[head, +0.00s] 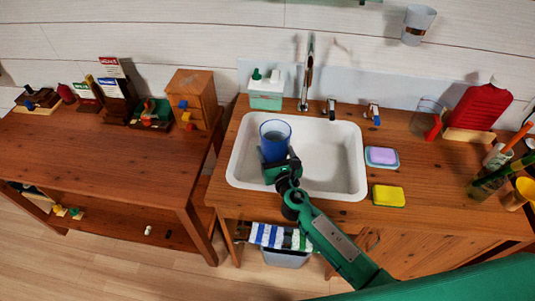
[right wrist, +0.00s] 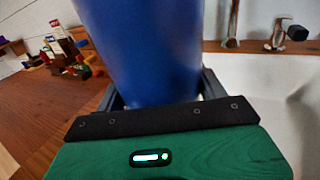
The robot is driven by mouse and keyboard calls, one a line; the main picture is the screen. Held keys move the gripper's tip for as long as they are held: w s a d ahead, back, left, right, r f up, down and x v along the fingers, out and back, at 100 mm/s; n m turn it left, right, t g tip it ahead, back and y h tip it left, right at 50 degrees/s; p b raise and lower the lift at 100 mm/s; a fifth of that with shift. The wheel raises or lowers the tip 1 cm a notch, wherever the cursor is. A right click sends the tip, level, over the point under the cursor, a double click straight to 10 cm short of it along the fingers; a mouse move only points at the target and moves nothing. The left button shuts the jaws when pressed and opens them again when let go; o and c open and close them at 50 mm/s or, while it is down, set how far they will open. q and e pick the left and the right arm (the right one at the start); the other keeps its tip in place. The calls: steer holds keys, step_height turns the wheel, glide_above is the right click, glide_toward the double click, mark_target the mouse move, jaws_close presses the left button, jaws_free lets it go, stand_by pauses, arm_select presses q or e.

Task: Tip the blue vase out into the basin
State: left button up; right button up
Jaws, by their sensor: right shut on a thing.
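The blue vase (head: 275,138) is upright over the left part of the white basin (head: 338,187). My right gripper (head: 279,166) is shut on it near its lower part. In the right wrist view the blue vase (right wrist: 145,50) stands between the fingers of my right gripper (right wrist: 160,92) and fills the upper middle. The vase's open rim faces up in the head view, and its inside looks blue. I cannot tell how full it is. My left gripper is in neither view.
A faucet (head: 307,75) rises behind the basin. A soap dispenser box (head: 266,92) stands at the back left. A purple soap (head: 382,155) and a yellow sponge (head: 389,195) lie right of the basin. A red bottle (head: 480,107) stands farther right. A wooden table (head: 100,160) is at left.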

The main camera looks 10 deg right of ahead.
steer(key=shift+w+a+f, duration=0.25)
steer(key=shift+w+a, duration=0.15)
steer(key=shift+w, duration=0.1)
steer(key=shift+w+a+f, duration=0.25)
steer(key=shift+w+a, duration=0.15)
steer(key=shift+w, duration=0.1)
steer(key=shift+w+a, duration=0.1)
steer(key=shift+a, duration=0.05)
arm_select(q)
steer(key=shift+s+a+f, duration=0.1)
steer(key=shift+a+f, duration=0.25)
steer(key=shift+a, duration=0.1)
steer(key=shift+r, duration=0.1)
